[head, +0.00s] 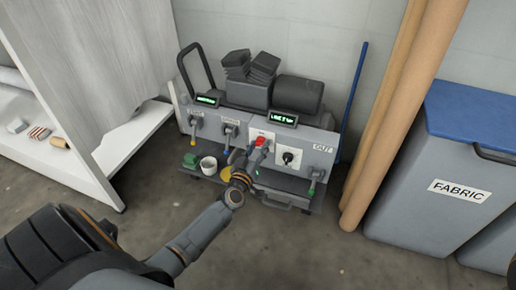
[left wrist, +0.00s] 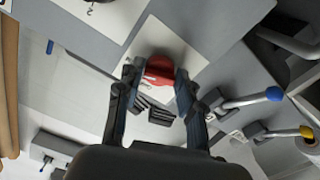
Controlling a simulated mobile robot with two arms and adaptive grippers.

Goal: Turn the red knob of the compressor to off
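The compressor (head: 220,126) is a grey machine with a sloped front panel, standing against the back wall. Its red knob (head: 261,142) sits on a white plate in the middle of the panel. My left gripper (head: 255,152) is right at the knob and partly hides it. In the left wrist view the red knob (left wrist: 158,71) lies between the two fingertips of my left gripper (left wrist: 156,76), one on each side. I cannot tell whether the fingers press on it. The knob's markings are not readable. My right gripper is not in view.
A black knob (head: 288,157) is right of the red one. Blue-tipped (left wrist: 273,94) and yellow-tipped (left wrist: 307,131) levers are close by in the left wrist view. Brown rolls (head: 398,115) and a fabric bin (head: 440,170) stand at right, a white shelf (head: 75,150) at left.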

